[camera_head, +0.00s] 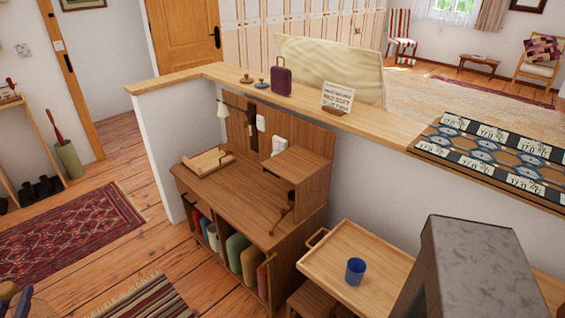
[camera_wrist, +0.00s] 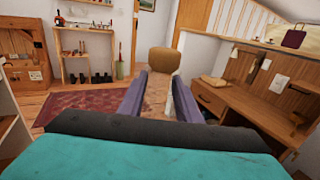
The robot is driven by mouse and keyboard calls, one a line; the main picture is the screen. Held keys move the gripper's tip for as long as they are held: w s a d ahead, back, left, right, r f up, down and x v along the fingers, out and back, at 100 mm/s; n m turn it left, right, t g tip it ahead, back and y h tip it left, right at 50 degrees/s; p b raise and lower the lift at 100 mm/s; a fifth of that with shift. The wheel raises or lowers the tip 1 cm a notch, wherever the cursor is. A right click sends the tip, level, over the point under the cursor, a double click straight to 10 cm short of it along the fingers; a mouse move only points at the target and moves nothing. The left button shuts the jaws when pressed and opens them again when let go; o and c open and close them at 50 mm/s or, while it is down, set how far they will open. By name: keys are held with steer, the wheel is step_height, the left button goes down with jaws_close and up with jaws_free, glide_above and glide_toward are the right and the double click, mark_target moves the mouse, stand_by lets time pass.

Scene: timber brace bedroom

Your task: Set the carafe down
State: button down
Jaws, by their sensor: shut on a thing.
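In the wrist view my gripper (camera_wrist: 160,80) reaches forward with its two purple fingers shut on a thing. A tan, rounded block (camera_wrist: 158,61) shows at the fingertips; I take it to be the top of the carafe, whose lower part I cannot make out. A narrow white strip (camera_wrist: 170,97) shows beside the right finger. In the head view, only bluish-grey and brown bits show at the bottom left corner, probably my gripper (camera_head: 22,300) and what it holds, cut off by the edge.
A wooden desk (camera_head: 230,200) with a small tray (camera_head: 208,163) stands against the low wall. A light wooden tray table (camera_head: 335,262) holds a blue cup (camera_head: 355,271). A red rug (camera_head: 70,232) lies on the open floor, with a shoe rack (camera_wrist: 85,55) beyond.

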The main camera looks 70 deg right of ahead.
steer(key=d+r+m+g+h+p, duration=0.15)
steer(key=d+r, duration=0.25)
steer(key=d, duration=0.9)
steer(key=d+r+m+g+p, duration=0.1)
steer(key=d+r+p, duration=0.2)
steer(key=d, duration=1)
steer(key=s+d+r+m+g+h+p, duration=0.15)
steer(key=s+d, duration=0.35)
steer(key=d, duration=0.7)
steer(key=s+d+r+g+p, duration=0.1)
steer(key=s+d+r+p, duration=0.15)
steer(key=s+d, duration=0.6)
steer(key=s+d+r+m+g+p, duration=0.2)
steer(key=s+d+r+g+p, duration=0.15)
steer(key=s+d, duration=1.5)
steer(key=s+d+m+g+p, duration=0.1)
steer(key=s+d, duration=0.3)
steer(key=s, duration=0.8)
steer(key=s+d+r+m+g+p, duration=0.1)
steer(key=s+d, duration=0.4)
steer(key=s, duration=0.8)
steer(key=shift+s+d+r+g+h+p, duration=0.2)
steer(key=shift+d+g+h+p, duration=0.15)
steer(key=shift+g+p, duration=0.6)
steer(key=shift+w, duration=0.15)
